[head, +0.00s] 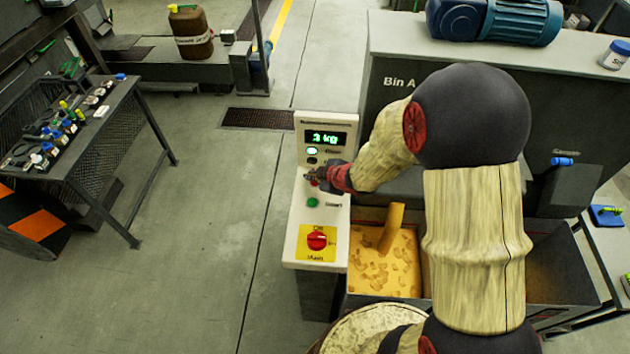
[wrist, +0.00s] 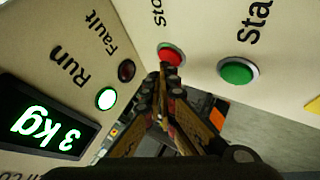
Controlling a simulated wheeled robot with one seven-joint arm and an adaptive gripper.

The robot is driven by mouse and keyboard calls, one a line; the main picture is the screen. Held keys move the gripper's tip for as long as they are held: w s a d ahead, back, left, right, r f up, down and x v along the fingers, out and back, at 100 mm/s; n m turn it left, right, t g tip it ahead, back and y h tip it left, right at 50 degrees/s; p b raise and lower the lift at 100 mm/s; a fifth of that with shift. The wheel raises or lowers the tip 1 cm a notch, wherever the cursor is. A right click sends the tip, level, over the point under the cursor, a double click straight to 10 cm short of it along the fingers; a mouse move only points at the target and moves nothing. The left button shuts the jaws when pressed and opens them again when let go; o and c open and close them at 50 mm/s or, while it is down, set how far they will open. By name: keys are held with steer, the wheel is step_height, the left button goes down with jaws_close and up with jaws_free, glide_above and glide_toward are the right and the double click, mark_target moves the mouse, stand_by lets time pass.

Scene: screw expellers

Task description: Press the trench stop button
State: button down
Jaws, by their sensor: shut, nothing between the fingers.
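The red stop button (wrist: 173,52) is on the upright control panel (head: 302,225), between the dark fault lamp and the green start button (wrist: 238,71); the start button also shows in the head view (head: 312,202). My gripper (head: 311,176) is shut and empty at the panel's middle. In the wrist view the closed fingertips (wrist: 166,76) overlap the lower edge of the stop button, which hides part of it. I cannot tell whether they touch it.
The panel's display (head: 325,137) reads 3 kg, and the run lamp (wrist: 106,99) is lit white. A red main switch (head: 317,240) on a yellow plate sits low on the panel. A bin of yellow material (head: 384,275) stands right of it.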

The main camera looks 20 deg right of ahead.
mark_target(313, 183)
steer(key=shift+f+b, duration=0.35)
steer(key=shift+f, duration=0.1)
stand_by(0.4)
steer(key=shift+r, duration=0.1)
steer(key=shift+r+p, duration=0.8)
steer(key=shift+p, duration=0.05)
steer(key=shift+r, duration=0.1)
step_height(313, 183, up, 5)
steer(key=p, duration=0.4)
steer(key=shift+p, duration=0.4)
stand_by(0.4)
